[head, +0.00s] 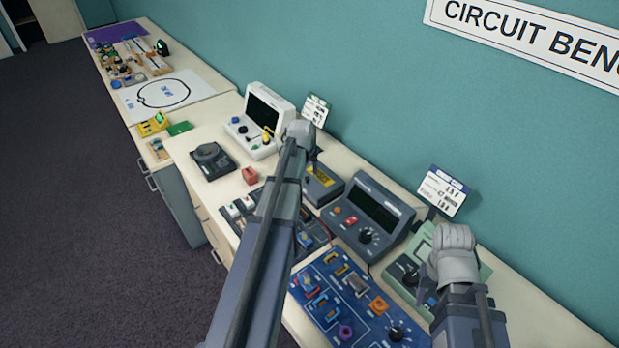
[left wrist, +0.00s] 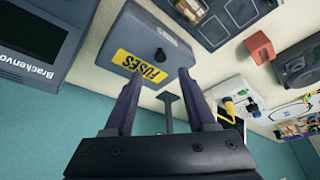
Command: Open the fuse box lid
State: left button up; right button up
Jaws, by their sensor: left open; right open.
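The fuse box is a grey box with a yellow FUSES label. In the left wrist view the fuse box (left wrist: 145,33) has its lid shut, with a dark round knob (left wrist: 160,54) beside the label. In the head view the fuse box (head: 325,190) stands against the back of the bench, partly behind my left arm. My left gripper (left wrist: 159,76) is open and empty, its fingers pointing at the knob side of the lid; it also shows in the head view (head: 312,168). My right gripper (head: 433,298) is open, low over the green device at the right, its fingers mostly hidden.
A dark meter (head: 372,212) stands just right of the fuse box, and a white instrument (head: 262,118) stands to its left. A red block (head: 250,175) and a blue board (head: 352,300) lie nearer the front. A small sign (head: 315,108) stands behind the box.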

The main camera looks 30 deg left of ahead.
aim_at(307, 178)
pick_arm(q)
jog(key=b+x, duration=0.5)
jog(key=x, duration=0.2)
jog(key=shift+s+b, duration=0.1)
jog(key=shift+b, duration=0.25)
pick_arm(e)
notch_tip(307, 178, down, 6)
jog(key=shift+f, duration=0.15)
pick_arm(q)
jog(key=shift+r, duration=0.1)
grip_shut()
dwell(0.5)
